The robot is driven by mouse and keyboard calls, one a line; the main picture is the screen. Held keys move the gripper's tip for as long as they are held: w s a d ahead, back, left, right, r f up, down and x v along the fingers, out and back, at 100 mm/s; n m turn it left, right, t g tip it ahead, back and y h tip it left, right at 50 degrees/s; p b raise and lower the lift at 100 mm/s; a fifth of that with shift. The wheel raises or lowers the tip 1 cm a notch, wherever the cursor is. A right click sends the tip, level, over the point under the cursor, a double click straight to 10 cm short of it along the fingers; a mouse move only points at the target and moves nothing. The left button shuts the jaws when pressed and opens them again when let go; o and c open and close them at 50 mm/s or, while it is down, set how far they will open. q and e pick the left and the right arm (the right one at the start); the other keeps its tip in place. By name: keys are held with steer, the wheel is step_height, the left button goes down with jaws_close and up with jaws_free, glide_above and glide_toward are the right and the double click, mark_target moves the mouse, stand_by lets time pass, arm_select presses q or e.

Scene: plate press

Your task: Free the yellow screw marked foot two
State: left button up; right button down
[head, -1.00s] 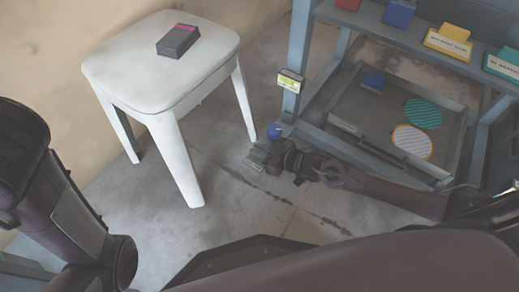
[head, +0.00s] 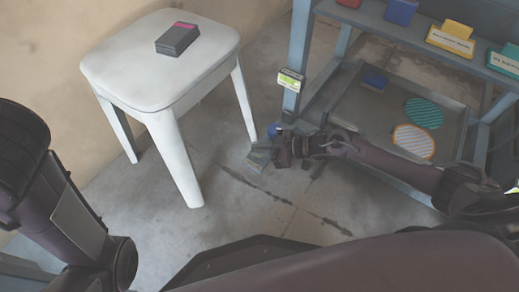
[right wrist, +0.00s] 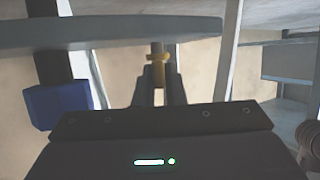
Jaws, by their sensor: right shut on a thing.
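In the right wrist view a small yellow screw (right wrist: 158,66) stands upright between the fingers of my right gripper (right wrist: 158,88), just below a long grey bar. The gripper is shut on it. In the head view my right gripper (head: 258,157) is low by the floor at the near left corner of the blue-grey frame (head: 291,104), and the screw is hidden there. A blue piece beside the fingers shows in the head view (head: 273,130) and, larger, left of the screw in the right wrist view (right wrist: 58,105). I cannot read a foot marking. My left gripper is out of view.
A white stool (head: 150,75) with a dark box (head: 177,39) on it stands left of the gripper. The frame's lower tray (head: 375,105) holds two striped discs. A yellow bin (head: 450,40) and other coloured bins sit above. Floor is open in front.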

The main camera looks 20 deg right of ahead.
steer(key=c, duration=1.5)
jaws_free()
